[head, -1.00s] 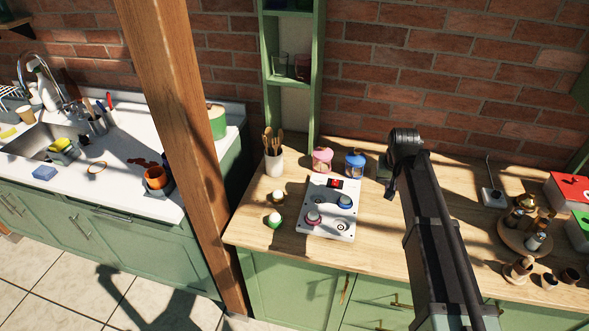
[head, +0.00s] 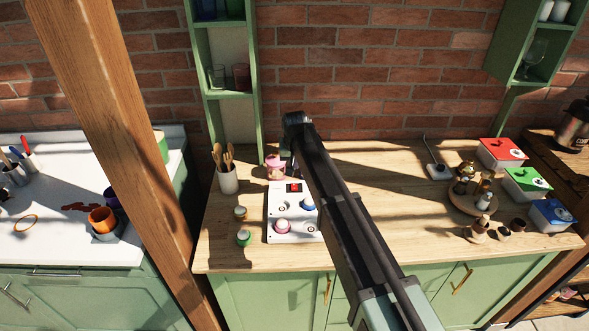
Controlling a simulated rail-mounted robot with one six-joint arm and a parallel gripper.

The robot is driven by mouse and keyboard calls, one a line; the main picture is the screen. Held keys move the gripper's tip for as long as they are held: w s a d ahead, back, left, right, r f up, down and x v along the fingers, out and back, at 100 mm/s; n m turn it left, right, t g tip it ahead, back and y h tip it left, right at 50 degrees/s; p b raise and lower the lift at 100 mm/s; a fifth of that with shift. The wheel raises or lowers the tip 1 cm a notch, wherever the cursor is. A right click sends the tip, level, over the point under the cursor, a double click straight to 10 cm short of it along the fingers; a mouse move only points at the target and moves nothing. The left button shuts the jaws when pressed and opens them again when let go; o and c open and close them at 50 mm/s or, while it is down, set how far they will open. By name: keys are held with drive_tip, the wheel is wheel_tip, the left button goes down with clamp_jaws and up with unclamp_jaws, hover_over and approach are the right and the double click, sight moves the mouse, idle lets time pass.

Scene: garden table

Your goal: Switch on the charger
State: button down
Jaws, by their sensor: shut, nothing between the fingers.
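My arm reaches up the middle of the head view. My gripper (head: 288,164) shows only as a small dark part below the arm's far end, beside the pink-lidded jar (head: 275,166).
A white panel (head: 278,231) with a red switch and several knob-like pieces stands left of my arm. The counter between arm and charger is clear.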

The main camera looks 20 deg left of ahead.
sight(294, 189)
drive_tip(key=b+x, duration=0.3)
drive_tip(key=s+b+x, duration=0.1)
drive_tip(key=b+x, duration=0.2)
drive_tip(key=x, duration=0.1)
drive_tip(key=b+x, duration=0.3)
drive_tip(key=x, duration=0.1)
drive_tip(key=shift+s+d+f+b, duration=0.2)
drive_tip(key=shift+s+d+b, duration=0.05)
drive_tip(key=shift+b, duration=0.05)
drive_tip(key=shift+r, duration=0.15)
drive_tip(key=shift+s, duration=0.1)
